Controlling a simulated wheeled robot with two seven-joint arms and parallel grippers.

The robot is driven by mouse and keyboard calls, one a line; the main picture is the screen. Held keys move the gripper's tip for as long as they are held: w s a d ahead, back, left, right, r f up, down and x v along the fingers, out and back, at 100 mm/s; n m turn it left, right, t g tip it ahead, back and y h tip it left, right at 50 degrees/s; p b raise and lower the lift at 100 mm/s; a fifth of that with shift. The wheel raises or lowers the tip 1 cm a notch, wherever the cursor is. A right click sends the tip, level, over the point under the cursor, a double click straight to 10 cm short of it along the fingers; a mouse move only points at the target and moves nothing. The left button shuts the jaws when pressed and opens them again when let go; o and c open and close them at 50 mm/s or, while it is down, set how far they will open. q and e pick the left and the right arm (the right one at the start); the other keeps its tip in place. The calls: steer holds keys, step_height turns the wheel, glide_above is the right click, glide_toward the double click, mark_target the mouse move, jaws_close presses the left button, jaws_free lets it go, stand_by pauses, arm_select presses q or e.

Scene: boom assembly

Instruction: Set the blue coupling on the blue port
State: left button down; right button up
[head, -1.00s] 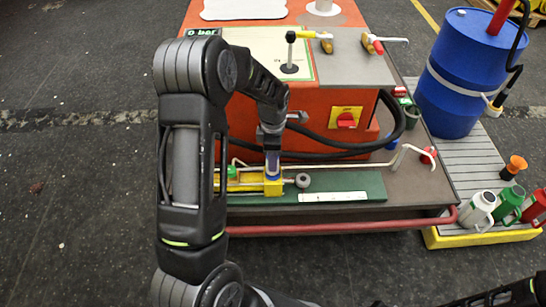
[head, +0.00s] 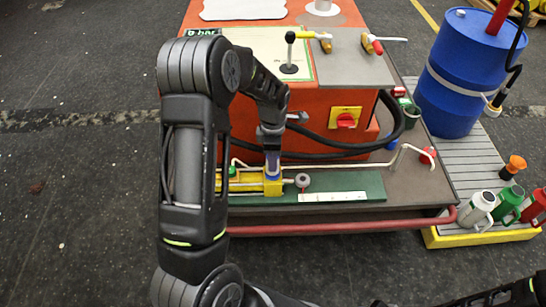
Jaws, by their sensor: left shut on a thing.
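My left gripper (head: 272,158) points down over the near deck of the orange machine and is shut on a small blue piece, which appears to be the blue coupling (head: 272,168). The fingers hide much of it. The piece stands upright at the right end of the yellow cylinder block (head: 255,186), over the spot where the blue port seems to be. The port is hidden, and I cannot tell whether the coupling is seated. A green fitting (head: 233,171) sits on the block to the left, partly behind my arm. My right gripper is out of view.
A pale bent pipe (head: 330,165) runs behind the block to a red-ended fitting (head: 427,155). Black hoses (head: 330,145) loop in front of the orange housing (head: 305,108). A red rail (head: 340,229) edges the deck. A blue drum (head: 455,85) and several jugs stand right.

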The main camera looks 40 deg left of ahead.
arm_select(q)
steer(key=shift+f+b, duration=0.4)
steer(key=shift+f, duration=0.2)
steer(key=c, duration=1.2)
jaws_free()
step_height(320, 180, up, 11)
steer(key=p, duration=0.8)
steer(key=shift+p, duration=0.35)
